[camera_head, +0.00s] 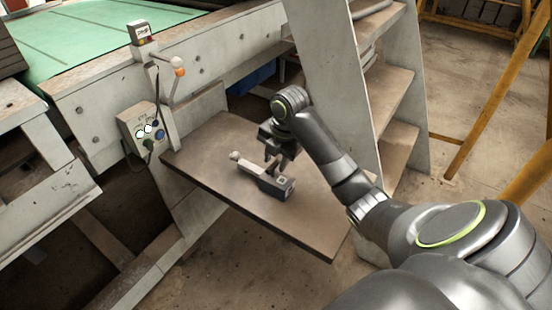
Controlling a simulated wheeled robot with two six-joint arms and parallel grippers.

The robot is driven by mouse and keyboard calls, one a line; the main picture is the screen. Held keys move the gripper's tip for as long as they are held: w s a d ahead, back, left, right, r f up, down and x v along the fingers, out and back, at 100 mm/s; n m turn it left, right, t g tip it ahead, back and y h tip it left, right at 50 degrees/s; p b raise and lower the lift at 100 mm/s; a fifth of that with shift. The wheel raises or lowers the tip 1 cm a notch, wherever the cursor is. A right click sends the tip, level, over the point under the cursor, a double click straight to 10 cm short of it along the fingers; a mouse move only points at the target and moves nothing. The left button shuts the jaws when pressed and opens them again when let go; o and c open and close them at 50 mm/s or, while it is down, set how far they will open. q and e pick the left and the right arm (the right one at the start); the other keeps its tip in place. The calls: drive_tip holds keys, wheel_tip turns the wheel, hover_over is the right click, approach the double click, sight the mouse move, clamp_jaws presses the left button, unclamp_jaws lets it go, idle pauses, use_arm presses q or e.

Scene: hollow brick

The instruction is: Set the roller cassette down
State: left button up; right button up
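My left gripper is not in view.
A grey control box (140,128) with buttons and a lever with an orange and white knob (179,68) stand left of the board. A grey rack with shelves (390,95) rises on the right behind my arm. The board's front half is clear.

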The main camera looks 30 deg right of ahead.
drive_tip(key=shift+r, duration=0.15)
drive_tip(key=shift+r, duration=0.25)
wheel_tip(320, 180, up, 11)
drive_tip(key=s+p, duration=0.2)
drive_tip(key=p, duration=0.8)
drive_tip(key=shift+d+r+p, duration=0.15)
drive_tip(key=shift+d+p, duration=0.25)
drive_tip(key=shift+s, duration=0.1)
